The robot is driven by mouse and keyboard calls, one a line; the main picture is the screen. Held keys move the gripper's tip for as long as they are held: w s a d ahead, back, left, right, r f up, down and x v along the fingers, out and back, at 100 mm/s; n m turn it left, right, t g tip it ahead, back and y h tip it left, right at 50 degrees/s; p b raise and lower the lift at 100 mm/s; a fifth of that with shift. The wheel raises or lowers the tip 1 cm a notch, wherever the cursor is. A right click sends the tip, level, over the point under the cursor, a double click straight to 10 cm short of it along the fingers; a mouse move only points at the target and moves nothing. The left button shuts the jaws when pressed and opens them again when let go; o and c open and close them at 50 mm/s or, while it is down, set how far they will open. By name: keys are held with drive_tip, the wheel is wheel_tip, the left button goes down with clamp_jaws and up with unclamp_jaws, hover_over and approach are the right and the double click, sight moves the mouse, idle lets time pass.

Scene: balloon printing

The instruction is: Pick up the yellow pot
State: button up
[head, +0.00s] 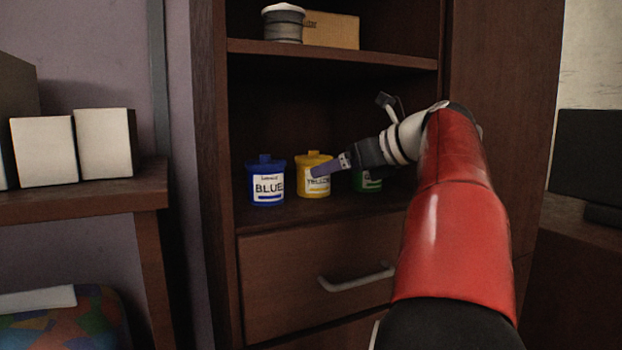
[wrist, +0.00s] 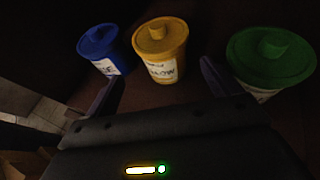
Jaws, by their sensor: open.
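The yellow pot (head: 314,189) stands upright on the cabinet shelf, between a blue pot and a green pot. It has a lid with a knob and a white label. In the wrist view the yellow pot (wrist: 160,50) lies ahead, between the lines of my two fingers. My gripper (head: 328,168) reaches in from the right and its finger overlaps the front of the yellow pot in the head view. In the wrist view my gripper (wrist: 160,85) is open and empty, with its fingers spread apart. I cannot tell whether a finger touches the pot.
The blue pot (head: 265,184) stands close on the left. The green pot (head: 368,181) is on the right, partly hidden by my gripper. An upper shelf (head: 340,54) holds a spool (head: 284,24) and a cardboard box (head: 332,30). A drawer (head: 300,270) with a handle is below.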

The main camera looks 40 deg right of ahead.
drive_tip(key=x, duration=0.6)
drive_tip(key=shift+w+d, duration=0.25)
drive_tip(key=shift+w, duration=0.2)
drive_tip(key=c, duration=1.1)
drive_tip(key=shift+c, duration=0.5)
drive_tip(key=shift+r, duration=0.15)
